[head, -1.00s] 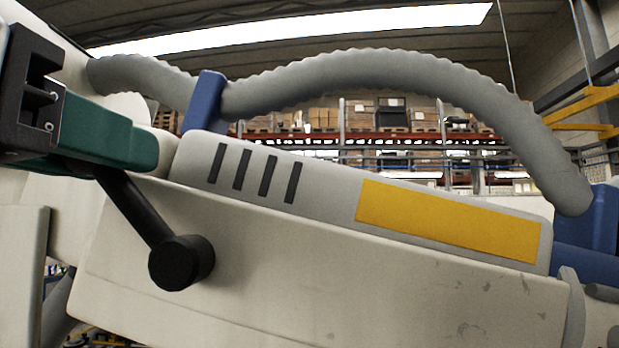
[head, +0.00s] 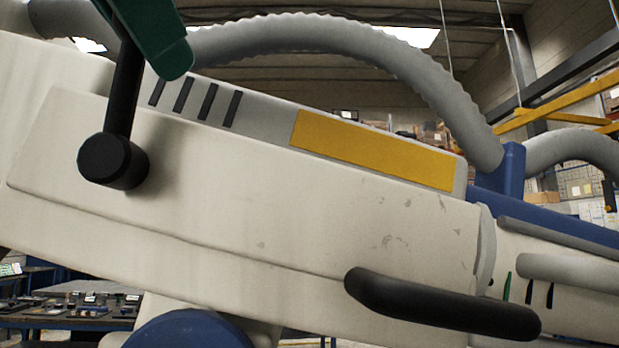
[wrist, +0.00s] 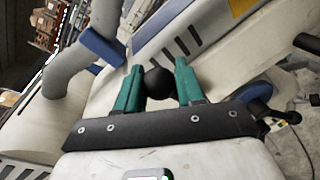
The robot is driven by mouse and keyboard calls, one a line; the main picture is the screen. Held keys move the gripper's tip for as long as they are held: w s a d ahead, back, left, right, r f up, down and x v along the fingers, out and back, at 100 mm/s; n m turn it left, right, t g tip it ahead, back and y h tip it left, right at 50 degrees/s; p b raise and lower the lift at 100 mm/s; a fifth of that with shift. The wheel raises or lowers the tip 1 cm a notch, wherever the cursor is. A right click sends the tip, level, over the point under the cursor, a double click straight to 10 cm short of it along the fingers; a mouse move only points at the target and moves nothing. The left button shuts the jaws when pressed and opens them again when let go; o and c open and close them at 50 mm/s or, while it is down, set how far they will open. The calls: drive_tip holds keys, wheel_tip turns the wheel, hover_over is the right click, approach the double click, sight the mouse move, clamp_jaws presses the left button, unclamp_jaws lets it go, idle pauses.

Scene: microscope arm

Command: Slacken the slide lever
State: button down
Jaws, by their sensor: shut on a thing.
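The slide lever is a black rod (head: 125,75) standing nearly upright from a round black hub (head: 112,160) on the side of the cream microscope arm (head: 300,215). Its upper end is out of frame or hidden behind my green finger in the head view. My gripper shows only in part there, a green finger at the top left. In the wrist view my gripper (wrist: 158,86) has its two green fingers on either side of the lever's round black knob (wrist: 157,84), shut on it. The rest of the lever is hidden behind the knob there.
A black handle (head: 440,305) sticks out low on the arm's right side. A grey corrugated hose (head: 340,40) arches above the arm, passing a blue bracket (head: 505,170). A workbench with small items (head: 80,310) stands at the lower left.

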drive_tip(key=shift+d+f+m+b, duration=0.15)
drive_tip(key=shift+d+m+b, duration=0.15)
drive_tip(key=shift+d+m, duration=0.1)
drive_tip(key=shift+w, duration=0.1)
drive_tip(key=c, duration=0.7)
unclamp_jaws()
drive_tip(key=shift+c, duration=0.2)
drive_tip(key=b+v, duration=0.1)
drive_tip(key=v, duration=1)
drive_tip(key=shift+b, duration=0.4)
